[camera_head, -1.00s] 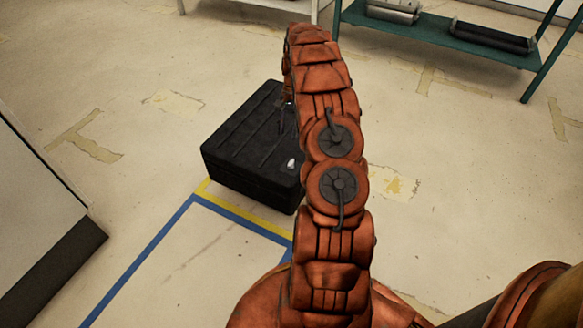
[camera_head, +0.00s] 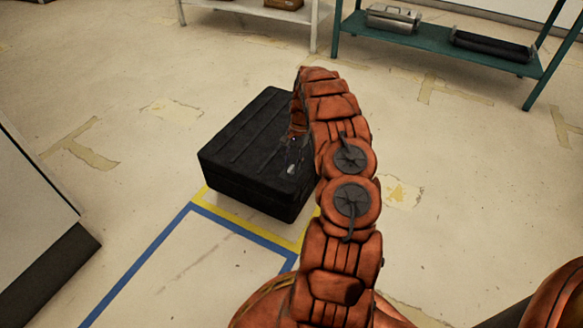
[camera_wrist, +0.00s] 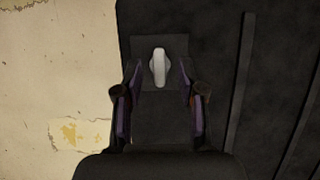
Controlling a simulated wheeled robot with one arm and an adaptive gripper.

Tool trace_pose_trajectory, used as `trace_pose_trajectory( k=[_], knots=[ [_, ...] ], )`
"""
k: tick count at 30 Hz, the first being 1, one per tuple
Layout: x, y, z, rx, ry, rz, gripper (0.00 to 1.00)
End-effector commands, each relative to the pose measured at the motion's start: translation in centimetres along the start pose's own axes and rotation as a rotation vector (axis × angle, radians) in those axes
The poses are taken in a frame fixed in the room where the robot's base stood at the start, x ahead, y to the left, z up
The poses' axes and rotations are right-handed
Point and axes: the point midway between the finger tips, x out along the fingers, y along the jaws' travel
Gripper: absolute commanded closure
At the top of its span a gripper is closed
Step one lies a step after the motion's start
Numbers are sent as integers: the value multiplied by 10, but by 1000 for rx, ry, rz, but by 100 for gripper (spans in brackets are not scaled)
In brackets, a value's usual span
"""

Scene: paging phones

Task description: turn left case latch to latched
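The black case (camera_head: 250,150) lies on the floor left of my arm in the head view. A small pale latch knob (camera_head: 291,169) shows on its top near the right side. In the wrist view the latch (camera_wrist: 158,67) is a light grey oblong handle, lengthwise up the picture, on a dark plate. My gripper (camera_wrist: 160,70) is open, with one finger on each side of the latch and a gap visible on both sides. In the head view my gripper (camera_head: 294,140) is small and partly hidden by my arm, just over the case.
Blue and yellow floor tape (camera_head: 225,227) marks an area in front of the case. A green shelf (camera_head: 440,47) and a white shelf (camera_head: 250,18) stand at the back. A white cabinet (camera_head: 30,200) is at the left. The floor around the case is open.

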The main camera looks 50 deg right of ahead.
Motion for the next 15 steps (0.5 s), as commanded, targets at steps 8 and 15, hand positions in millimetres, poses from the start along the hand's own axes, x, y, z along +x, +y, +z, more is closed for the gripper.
trace_pose_trajectory(
  k=[8, 15],
  knots=[
    [12, 1, 0, 1, 1, 0, 60],
    [11, 1, 0, 1, 1, 0, 74]
  ],
)
